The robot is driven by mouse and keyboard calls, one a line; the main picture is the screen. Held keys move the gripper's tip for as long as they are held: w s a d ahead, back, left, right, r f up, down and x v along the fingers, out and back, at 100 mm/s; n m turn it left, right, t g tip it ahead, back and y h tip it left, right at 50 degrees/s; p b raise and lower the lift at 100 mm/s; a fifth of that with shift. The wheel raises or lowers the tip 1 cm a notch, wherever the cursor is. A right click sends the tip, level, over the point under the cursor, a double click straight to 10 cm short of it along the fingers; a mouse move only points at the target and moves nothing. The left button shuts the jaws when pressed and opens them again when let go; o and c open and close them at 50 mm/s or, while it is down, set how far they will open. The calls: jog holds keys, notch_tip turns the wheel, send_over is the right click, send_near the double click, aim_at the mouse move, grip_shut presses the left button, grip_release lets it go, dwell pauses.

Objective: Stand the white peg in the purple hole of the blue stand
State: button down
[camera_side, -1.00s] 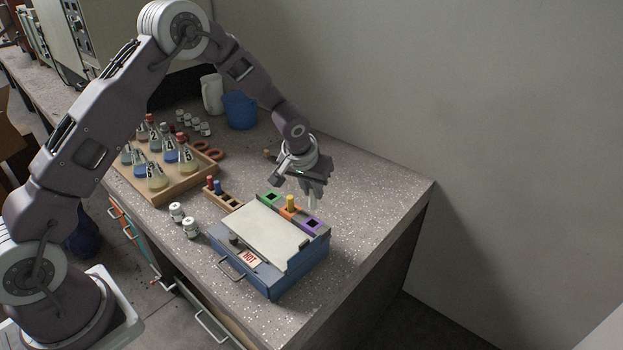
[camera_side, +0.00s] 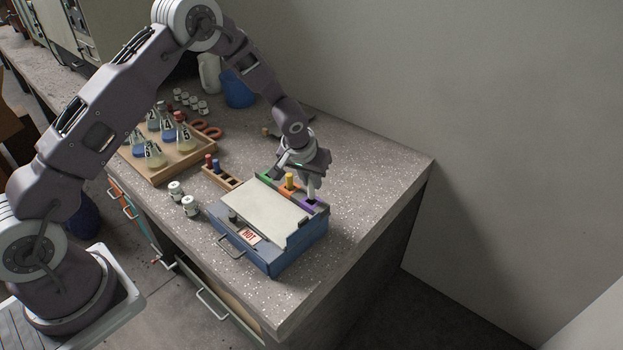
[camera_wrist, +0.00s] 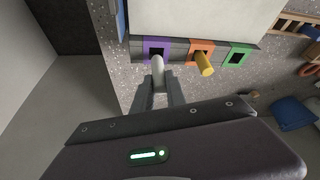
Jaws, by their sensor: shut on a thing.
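The blue stand (camera_side: 285,258) sits on the bench with green (camera_side: 266,177), orange (camera_side: 287,188) and purple (camera_side: 317,206) holes along its back edge. A yellow peg (camera_side: 289,180) stands in the orange hole. My gripper (camera_side: 312,178) is shut on the white peg (camera_side: 311,191), which points down at the purple hole. In the wrist view the white peg (camera_wrist: 157,66) lies between the fingers, its tip at the near edge of the purple square (camera_wrist: 157,49). Whether the tip is inside the hole or just above it I cannot tell.
A wooden rack (camera_side: 219,177) with red and blue pegs stands left of the stand, near two white jars (camera_side: 190,206). A wooden tray (camera_side: 188,160) of flasks is farther left. The bench right of the stand is clear.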

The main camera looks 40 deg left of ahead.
jog(key=shift+f, duration=1.9)
jog(key=c, duration=1.3)
grip_release()
jog(key=v, duration=0.7)
